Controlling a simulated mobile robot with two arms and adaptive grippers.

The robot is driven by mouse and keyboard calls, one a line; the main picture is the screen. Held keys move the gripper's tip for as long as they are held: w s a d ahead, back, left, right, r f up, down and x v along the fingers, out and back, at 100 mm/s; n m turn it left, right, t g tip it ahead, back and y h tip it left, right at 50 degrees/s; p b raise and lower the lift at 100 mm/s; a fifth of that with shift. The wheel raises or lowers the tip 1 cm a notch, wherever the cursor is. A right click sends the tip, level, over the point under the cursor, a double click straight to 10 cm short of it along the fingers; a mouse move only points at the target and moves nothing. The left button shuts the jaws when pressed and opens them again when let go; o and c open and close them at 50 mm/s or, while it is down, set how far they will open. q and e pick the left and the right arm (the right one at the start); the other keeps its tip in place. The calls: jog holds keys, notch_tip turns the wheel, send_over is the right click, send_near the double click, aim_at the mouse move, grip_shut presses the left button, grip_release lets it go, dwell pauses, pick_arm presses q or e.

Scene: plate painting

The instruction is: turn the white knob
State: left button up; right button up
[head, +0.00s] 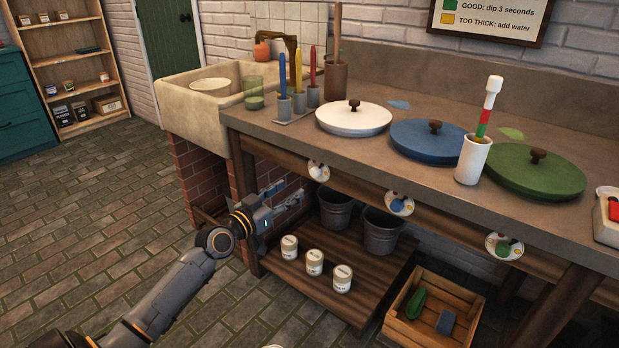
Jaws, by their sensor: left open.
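The white knob (318,171) is on the front rail of the workbench, below the round white lid (353,118). A blue knob (399,204) and a green knob (504,246) are farther right along the same rail, each on a pale round dial. My left gripper (291,191) is open and empty, in front of the bench's left end. It is left of the white knob and a little lower in the picture, apart from it. My right gripper is not in view.
The workbench top (290,136) overhangs a lower shelf (318,285) with several small jars and two dark buckets (382,230). A wooden crate (433,310) stands at the lower right. A sink (183,100) adjoins the bench at left. The tiled floor at left is clear.

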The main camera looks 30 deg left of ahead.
aim_at(313, 174)
pick_arm(q)
jog(key=w, duration=0.6)
jog(key=w+b, duration=0.1)
jog(key=w, duration=0.2)
jog(key=shift+w+d, duration=0.4)
jog(key=shift+c, duration=0.4)
grip_shut()
